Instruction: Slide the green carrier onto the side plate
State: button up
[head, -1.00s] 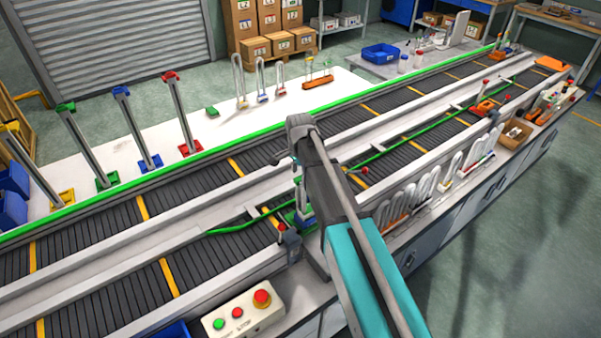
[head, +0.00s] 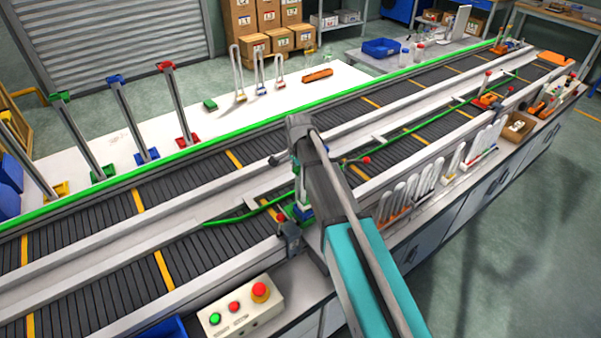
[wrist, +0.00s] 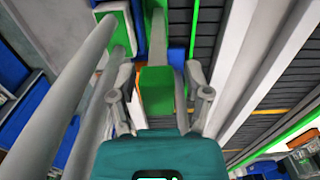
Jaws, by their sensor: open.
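In the wrist view a green block (wrist: 163,90), apparently the green carrier, lies between the two fingers of my gripper (wrist: 160,97). The fingers are spread, with a visible gap on each side of the block. An orange part shows along the block's left edge. In the head view my arm hides most of the gripper. A small green and blue piece (head: 299,212) shows beside my arm, at the near belt. I cannot tell whether it is the same block. I cannot identify the side plate with certainty.
Pale rods stand close on the left in the wrist view, one ending at another green piece (wrist: 117,28). In the head view a control box (head: 240,306) stands at the near edge. Coloured holders with tall posts line the far side. Several pale loops (head: 410,197) stand right of my arm.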

grip_shut()
jog(key=shift+s+d, duration=0.15)
dwell(0.4)
